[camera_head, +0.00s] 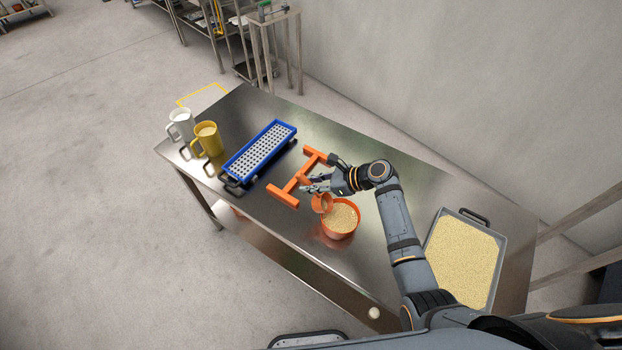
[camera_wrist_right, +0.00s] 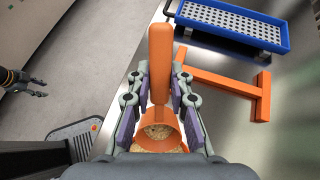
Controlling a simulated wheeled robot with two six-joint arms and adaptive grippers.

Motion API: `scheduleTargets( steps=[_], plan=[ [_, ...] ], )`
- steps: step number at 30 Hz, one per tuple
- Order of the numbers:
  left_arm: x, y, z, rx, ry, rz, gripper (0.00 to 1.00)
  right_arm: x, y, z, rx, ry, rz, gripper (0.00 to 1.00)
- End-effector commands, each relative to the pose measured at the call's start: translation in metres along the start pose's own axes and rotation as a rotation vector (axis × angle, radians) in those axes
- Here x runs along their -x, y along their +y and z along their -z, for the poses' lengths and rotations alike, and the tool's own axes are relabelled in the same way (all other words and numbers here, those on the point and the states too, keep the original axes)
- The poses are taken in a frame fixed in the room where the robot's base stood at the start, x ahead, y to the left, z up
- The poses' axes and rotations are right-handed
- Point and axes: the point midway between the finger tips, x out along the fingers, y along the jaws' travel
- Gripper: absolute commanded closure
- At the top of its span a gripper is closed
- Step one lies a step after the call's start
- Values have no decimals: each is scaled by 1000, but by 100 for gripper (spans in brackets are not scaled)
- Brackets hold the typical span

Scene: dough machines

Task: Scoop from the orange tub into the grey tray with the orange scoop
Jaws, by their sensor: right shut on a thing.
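The orange tub (camera_head: 325,231) stands on the metal table and holds pale granules. My right gripper (camera_head: 317,187) is shut on the handle of the orange scoop (camera_head: 321,204), whose cup is at the tub's left rim. In the right wrist view the scoop's handle (camera_wrist_right: 160,60) stands up between the fingers of my right gripper (camera_wrist_right: 160,90), with granules around the cup. I cannot tell whether the cup touches the tub. The grey tray (camera_head: 502,266) is at the right end of the table, spread with pale granules. My left gripper (camera_wrist_right: 38,87) appears small and open in the right wrist view.
An orange H-shaped stand (camera_head: 283,197) lies left of the tub. Beyond it are a blue tray with a perforated insert (camera_head: 228,169), a yellow jug (camera_head: 208,142) and a white jug (camera_head: 182,127). Bare table lies between the tub and the grey tray, beneath my right arm.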

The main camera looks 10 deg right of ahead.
Motion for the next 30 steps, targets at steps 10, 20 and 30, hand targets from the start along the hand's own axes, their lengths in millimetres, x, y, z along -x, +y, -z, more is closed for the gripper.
scheduleTargets(
  steps=[10,20,30],
  plan=[
    [-39,3,0,0,6,0,60,13,0,9,1,-143,2,100],
    [-72,7,-16,0,-14,-1,60,28,0,10,2,-269,2,100],
    [-70,7,-2,1,7,-2,60,32,0,4,0,-289,1,100]
  ],
)
